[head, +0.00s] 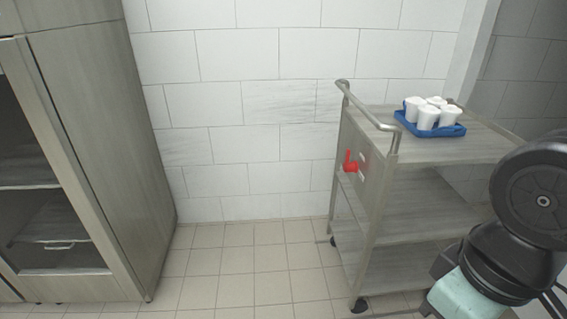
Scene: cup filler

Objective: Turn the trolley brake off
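The trolley (445,150) stands at the right against the tiled wall. It is grey, with shelves, a push handle (367,104) at its left end and dark castors below. A red brake lever (349,161) sits on its left end panel, under the handle, and its short arm points up. Small white marks show on the panel beside the lever. My arm is at the lower right, in front of the trolley's right part. My gripper is outside the picture, so what it holds cannot be seen.
A blue tray (446,131) with several white cups (428,117) stands on the trolley's top. A tall grey cabinet (104,140) with open shelves fills the left side. The tiled floor (240,265) between cabinet and trolley is clear.

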